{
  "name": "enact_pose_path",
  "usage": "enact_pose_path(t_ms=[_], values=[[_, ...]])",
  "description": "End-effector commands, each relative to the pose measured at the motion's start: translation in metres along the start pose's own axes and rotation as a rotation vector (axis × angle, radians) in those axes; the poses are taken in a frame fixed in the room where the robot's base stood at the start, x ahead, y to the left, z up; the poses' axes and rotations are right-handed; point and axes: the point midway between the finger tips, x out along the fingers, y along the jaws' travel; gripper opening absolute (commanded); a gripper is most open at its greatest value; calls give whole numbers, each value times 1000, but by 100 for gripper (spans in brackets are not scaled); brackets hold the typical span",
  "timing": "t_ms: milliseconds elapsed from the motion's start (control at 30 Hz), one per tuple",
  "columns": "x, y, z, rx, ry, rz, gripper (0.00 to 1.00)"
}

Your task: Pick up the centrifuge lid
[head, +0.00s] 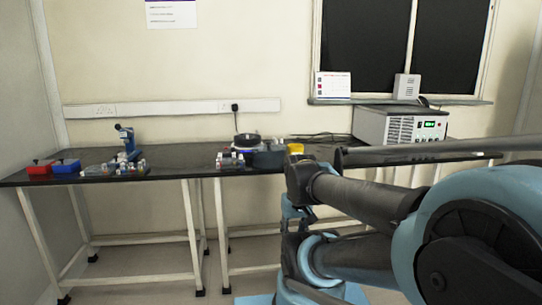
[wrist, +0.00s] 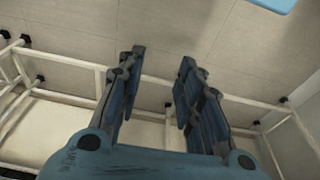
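A small round device with a dark disc-shaped top (head: 247,140) and a pale body stands on the black bench in the head view. The dark top looks like the centrifuge lid, but it is too small to be sure. My gripper (wrist: 162,58) is open and empty in the wrist view, its two blue-grey fingers apart. It points at floor tiles and white bench legs, and no lid shows there. In the head view my arm reaches in from the right, its end low in front of the bench, below the top.
The black bench (head: 160,174) also bears red (head: 40,167) and blue (head: 66,166) boxes, a blue microscope (head: 127,143), small bottles, a dark container (head: 268,160) near the round device, a yellow item (head: 295,148) and a white instrument (head: 400,127). Bare bench lies left of the round device.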

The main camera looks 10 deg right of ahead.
Motion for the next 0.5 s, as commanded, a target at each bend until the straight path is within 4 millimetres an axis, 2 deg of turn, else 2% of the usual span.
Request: enact_pose_path(t_ms=[33,100,233,367,500], values=[[0,0,0,0,0,0,36],[-3,0,3,3,7,-2,46],[-9,-5,0,50,14,-28,46],[-16,-16,-22,167,15,-97,46],[-26,-32,-54,346,13,-206,46]])
